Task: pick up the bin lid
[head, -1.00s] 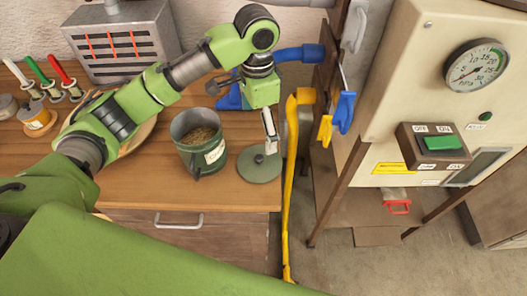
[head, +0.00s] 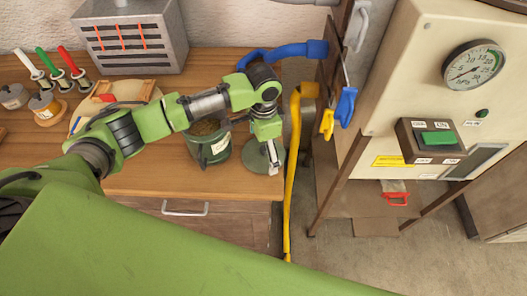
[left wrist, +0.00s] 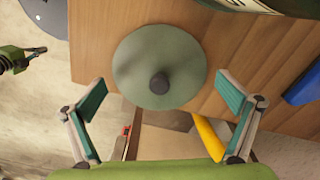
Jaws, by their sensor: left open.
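The bin lid, a flat round green disc with a dark knob, lies on the wooden worktop near its right end (head: 252,164). It shows whole in the left wrist view (left wrist: 150,48). My left gripper (head: 272,154) is over the lid, open and empty, and hides part of it in the head view. In the left wrist view its two fingers (left wrist: 162,88) stand wide apart, with the knob between and beyond them. The green bin (head: 215,152) with a white label stands just left of the lid, partly behind my arm. A small green and dark part at the left wrist view's left edge may be my right arm.
A yellow hose (head: 288,190) hangs beside the worktop's right end. A blue tube (head: 285,52) lies behind. Blue (head: 346,103) and yellow (head: 327,122) clips hang on the rack to the right. A grey slotted box (head: 125,38) stands at the back left.

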